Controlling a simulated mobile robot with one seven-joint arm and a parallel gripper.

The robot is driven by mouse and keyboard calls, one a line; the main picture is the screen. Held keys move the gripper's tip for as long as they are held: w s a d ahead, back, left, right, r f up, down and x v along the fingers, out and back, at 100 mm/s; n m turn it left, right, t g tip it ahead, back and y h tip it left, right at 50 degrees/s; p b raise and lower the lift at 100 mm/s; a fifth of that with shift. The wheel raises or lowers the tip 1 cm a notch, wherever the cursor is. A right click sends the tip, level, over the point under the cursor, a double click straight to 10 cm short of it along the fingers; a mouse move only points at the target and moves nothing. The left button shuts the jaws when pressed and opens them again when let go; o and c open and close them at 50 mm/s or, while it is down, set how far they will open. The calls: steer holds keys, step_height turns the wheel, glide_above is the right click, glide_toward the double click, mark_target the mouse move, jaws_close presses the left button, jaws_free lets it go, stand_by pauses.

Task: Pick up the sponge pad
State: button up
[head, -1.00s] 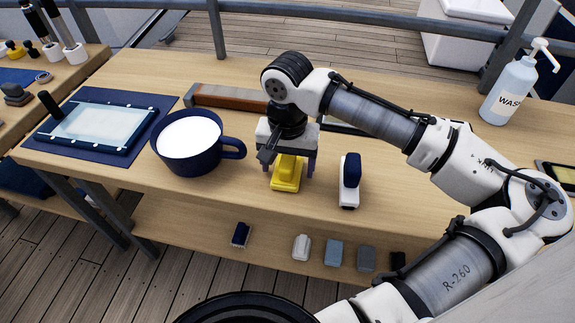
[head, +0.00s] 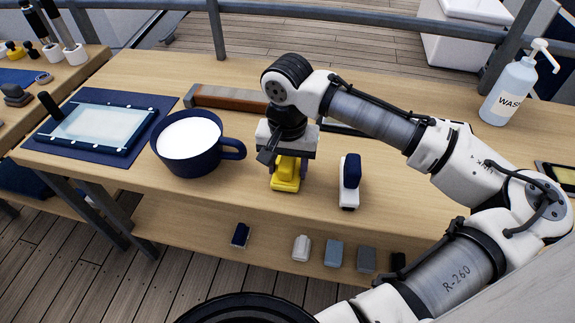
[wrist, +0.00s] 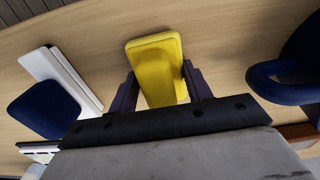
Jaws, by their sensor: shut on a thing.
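A yellow block-like pad (head: 285,184), seemingly the sponge pad, stands on the wooden table below my wrist. It has a wide base and a narrower raised upper part. My gripper (head: 289,168) points down over it, with the dark fingers shut on its two sides. In the wrist view the yellow pad (wrist: 155,66) lies between the fingers of my gripper (wrist: 160,85). Its near end is hidden behind the gripper body. It appears to rest on the table still.
A white-and-blue block (head: 349,182) stands close at the right. A dark blue mug (head: 195,160) with white contents is at the left, its handle toward my gripper. A brown-sided bar (head: 228,98) lies behind. The table's front edge is near.

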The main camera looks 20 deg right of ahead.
step_height(320, 180, up, 20)
steer(key=shift+f, duration=0.15)
